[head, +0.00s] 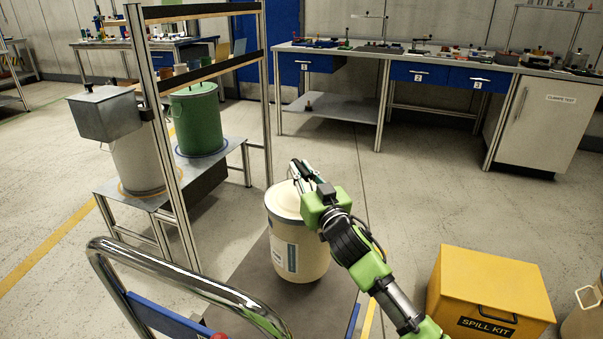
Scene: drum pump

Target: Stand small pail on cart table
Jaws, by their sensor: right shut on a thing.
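A cream small pail (297,240) with a pale lid and a white label is upright in the middle of the head view. It is over the grey cart table (245,292); I cannot tell whether its base touches the surface. My right gripper (298,178) is at the top of the pail, shut on it. The fingers and my wrist hide the exact grip and the lid's right side. My left gripper is not in view.
A chrome push handle (185,275) rises at the cart's near left. A metal rack (170,200) with a green drum (197,118) and a grey drum (138,160) stands to the left. A yellow spill kit box (490,285) is at right. Workbenches line the back; open floor lies between.

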